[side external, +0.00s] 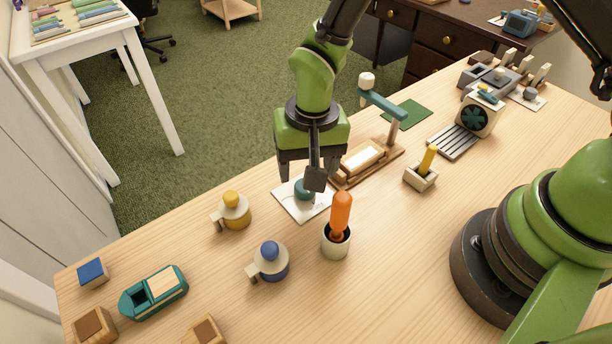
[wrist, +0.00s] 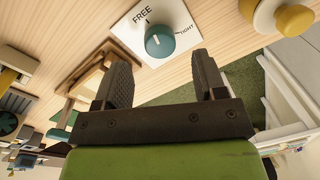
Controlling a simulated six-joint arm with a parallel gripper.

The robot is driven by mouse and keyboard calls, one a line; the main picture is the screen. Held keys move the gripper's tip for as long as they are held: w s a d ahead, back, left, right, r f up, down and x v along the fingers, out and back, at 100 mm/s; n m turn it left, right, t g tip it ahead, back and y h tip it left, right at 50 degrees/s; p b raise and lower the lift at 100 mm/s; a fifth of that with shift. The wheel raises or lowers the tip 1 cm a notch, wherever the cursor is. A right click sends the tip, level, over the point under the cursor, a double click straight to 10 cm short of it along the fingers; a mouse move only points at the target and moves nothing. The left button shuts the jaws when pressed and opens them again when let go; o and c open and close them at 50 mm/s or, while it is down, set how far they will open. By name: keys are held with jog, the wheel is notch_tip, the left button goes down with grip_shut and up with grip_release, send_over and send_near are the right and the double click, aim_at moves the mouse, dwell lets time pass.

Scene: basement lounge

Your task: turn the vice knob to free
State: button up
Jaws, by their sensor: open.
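The vice knob (side external: 303,189) is a round teal knob on a white plate (side external: 290,208) on the table. In the wrist view the knob (wrist: 160,41) shows a small pale mark, and the plate (wrist: 183,17) carries the words FREE and TIGHT. I cannot tell exactly which word the mark points at. My gripper (side external: 300,181) points down over the plate and partly hides the knob in the side view. In the wrist view my gripper (wrist: 161,66) is open, its fingers apart and empty, with the knob beyond the gap between the tips.
Close by are a cup with an orange-handled tool (side external: 340,218), a wooden stand with a teal arm (side external: 382,103), and yellow-topped (side external: 233,211) and blue-topped (side external: 270,260) round pieces. A teal boat-shaped block (side external: 153,292) lies at front left. Bare table lies right of the cup.

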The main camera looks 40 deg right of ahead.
jog(key=r, duration=0.6)
jog(key=shift+s+d, duration=0.1)
jog(key=shift+d, duration=0.1)
jog(key=shift+a+f+m+h, duration=0.2)
jog(key=shift+f+m, duration=0.05)
jog(key=shift+m, duration=0.35)
jog(key=shift+a+f+m+h, duration=0.15)
jog(key=shift+f+m+h, duration=0.1)
jog(key=shift+m, duration=0.35)
notch_tip(320, 180, down, 9)
jog(key=shift+c, duration=0.2)
